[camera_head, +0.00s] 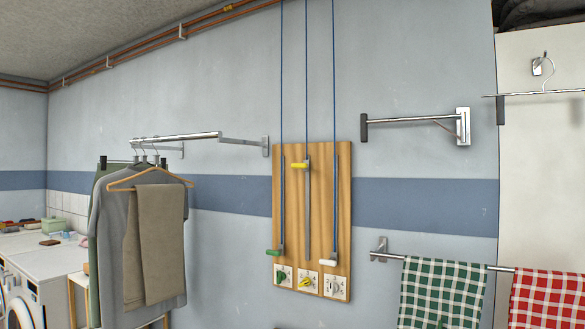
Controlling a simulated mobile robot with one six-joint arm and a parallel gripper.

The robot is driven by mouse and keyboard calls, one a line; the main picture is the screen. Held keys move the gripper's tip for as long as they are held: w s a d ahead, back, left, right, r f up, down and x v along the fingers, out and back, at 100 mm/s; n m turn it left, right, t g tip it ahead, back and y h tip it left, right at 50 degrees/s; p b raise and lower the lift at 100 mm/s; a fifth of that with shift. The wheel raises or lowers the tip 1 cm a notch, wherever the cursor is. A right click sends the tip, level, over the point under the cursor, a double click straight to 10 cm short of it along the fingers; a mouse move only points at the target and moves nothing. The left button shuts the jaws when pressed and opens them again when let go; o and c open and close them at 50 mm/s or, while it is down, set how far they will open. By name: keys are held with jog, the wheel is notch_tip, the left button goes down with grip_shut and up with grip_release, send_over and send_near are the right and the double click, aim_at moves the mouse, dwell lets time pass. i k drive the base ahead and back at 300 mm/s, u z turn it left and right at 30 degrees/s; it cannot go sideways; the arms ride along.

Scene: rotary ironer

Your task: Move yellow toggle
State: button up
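A wooden panel (318,190) hangs on the wall with three vertical metal rails and a blue cord above each. A yellow handle (300,165) sits high on the middle rail. A green handle (275,252) sits low on the left rail, and a white handle (328,262) sits low on the right rail. Below them is a row of three small square plates. The middle plate bears a yellow toggle or knob (306,283), the left one a green knob (281,275) and the right one a pale knob (334,286). My gripper is not in view.
A clothes rail (176,136) with hanging garments (150,235) juts out left of the panel. A metal wall arm (408,120) is at upper right. Checked towels (440,290) hang on a lower bar at right. Washing machines (38,282) stand at far left.

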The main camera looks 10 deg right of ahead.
aim_at(305, 166)
jog(key=i, duration=0.85)
jog(key=z, duration=0.9)
jog(key=k, duration=0.15)
jog(key=u, duration=2.95)
